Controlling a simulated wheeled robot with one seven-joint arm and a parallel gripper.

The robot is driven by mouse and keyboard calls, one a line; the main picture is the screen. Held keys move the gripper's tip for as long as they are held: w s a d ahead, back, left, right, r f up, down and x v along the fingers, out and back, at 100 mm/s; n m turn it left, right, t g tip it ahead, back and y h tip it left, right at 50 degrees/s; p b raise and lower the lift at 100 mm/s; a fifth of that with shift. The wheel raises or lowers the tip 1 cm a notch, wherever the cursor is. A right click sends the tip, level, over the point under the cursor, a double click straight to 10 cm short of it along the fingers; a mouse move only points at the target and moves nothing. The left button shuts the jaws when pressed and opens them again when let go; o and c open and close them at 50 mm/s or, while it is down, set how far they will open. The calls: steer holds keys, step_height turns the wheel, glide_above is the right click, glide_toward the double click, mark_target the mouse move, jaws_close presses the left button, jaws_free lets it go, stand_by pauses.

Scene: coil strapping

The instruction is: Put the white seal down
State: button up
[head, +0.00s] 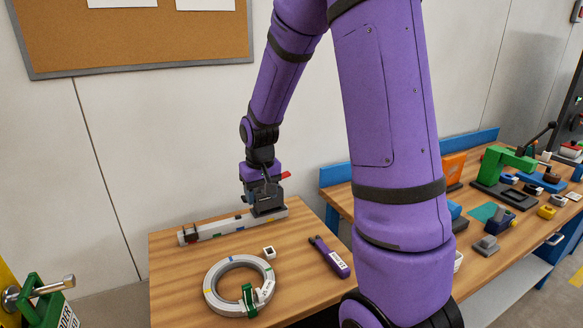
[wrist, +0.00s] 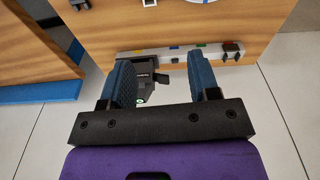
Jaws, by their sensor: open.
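A small white block with a dark square middle, which looks like the white seal (head: 268,252), lies on the wooden table behind the grey ring. It also shows at the top edge of the wrist view (wrist: 149,3). My gripper (head: 263,196) is over the right end of the pale rail at the back of the table. In the wrist view its two blue fingers (wrist: 164,82) are apart, with nothing held. A dark grey device (wrist: 152,77) shows in the gap between them, at the rail's end. I cannot tell whether the fingers touch it.
The grey ring (head: 219,289) with a green clip lies at the table's front. A purple-handled tool (head: 331,258) lies to its right. The pale rail (head: 215,229) runs along the back. A second bench (head: 487,263) with several tools stands at right. A green tool (head: 40,302) is at lower left.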

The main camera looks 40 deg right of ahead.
steer(key=s+a+r+n+t, duration=0.1)
steer(key=s+a+r, duration=0.2)
steer(key=s+r, duration=0.3)
steer(key=s+a+r+t, duration=0.1)
steer(key=s+a+r, duration=0.25)
steer(key=r, duration=0.55)
steer(key=s+a+r+t, duration=0.1)
steer(key=s+r, duration=0.1)
steer(key=s, duration=0.5)
steer(key=s+a+r+n+t, duration=0.1)
steer(key=s+a+r, duration=0.1)
steer(key=s, duration=0.5)
steer(key=shift+s+a+r, duration=0.15)
steer(key=shift+r, duration=0.5)
